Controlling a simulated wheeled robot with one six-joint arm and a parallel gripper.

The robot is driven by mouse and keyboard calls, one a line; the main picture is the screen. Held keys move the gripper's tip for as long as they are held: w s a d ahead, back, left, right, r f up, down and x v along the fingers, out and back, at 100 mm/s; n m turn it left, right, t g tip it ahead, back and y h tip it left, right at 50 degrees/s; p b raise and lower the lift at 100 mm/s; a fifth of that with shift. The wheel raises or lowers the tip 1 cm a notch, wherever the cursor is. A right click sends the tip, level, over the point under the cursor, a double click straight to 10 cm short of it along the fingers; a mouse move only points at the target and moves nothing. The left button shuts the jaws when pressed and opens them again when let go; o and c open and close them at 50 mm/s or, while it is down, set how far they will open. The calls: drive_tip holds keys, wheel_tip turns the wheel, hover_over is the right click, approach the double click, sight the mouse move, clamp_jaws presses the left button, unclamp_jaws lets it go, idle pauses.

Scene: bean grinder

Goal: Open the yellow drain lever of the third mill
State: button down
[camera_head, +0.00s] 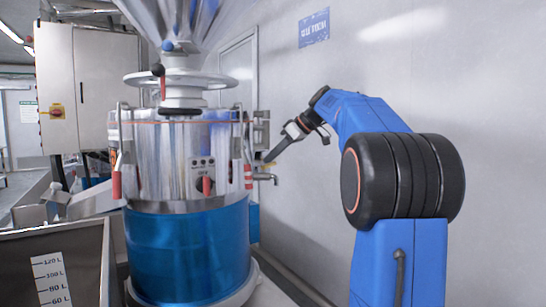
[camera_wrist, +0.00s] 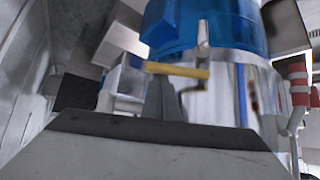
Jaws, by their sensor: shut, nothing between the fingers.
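The mill is a shiny metal drum (camera_head: 160,165) with a blue lower body (camera_head: 190,250). A small metal drain tap (camera_head: 266,177) sticks out of its right side. The yellow drain lever (camera_wrist: 178,70) shows as a short bar across the tap in the wrist view; in the head view only a small yellow bit (camera_head: 270,163) shows above the tap. My gripper (camera_head: 271,156) reaches down from the right, its tips at the lever. In the wrist view my gripper's shut grey fingers (camera_wrist: 160,100) overlap the lever's left half; I cannot tell whether they touch it. Nothing is held.
A plain wall (camera_head: 300,80) stands close behind. A metal bin (camera_head: 55,270) with a litre scale is at lower left.

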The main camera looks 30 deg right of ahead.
sight(274, 163)
drive_tip(key=shift+s, duration=0.1)
drive_tip(key=s+m+h, duration=0.1)
drive_tip(key=m, duration=0.1)
drive_tip(key=s+m+t+h, duration=0.1)
drive_tip(key=m+h, duration=0.1)
drive_tip(key=s+d+m+h, duration=0.1)
drive_tip(key=shift+m+t+h, duration=0.3)
drive_tip(key=shift+m, duration=0.1)
drive_tip(key=shift+s+a+m+h, duration=0.2)
drive_tip(key=shift+s+m+h, duration=0.75)
drive_tip(key=shift+m, duration=0.3)
drive_tip(key=shift+s+a+m+h, duration=0.15)
drive_tip(key=shift+s+m+h, duration=0.75)
drive_tip(key=shift+m, duration=0.35)
drive_tip(key=shift+s+a, duration=0.1)
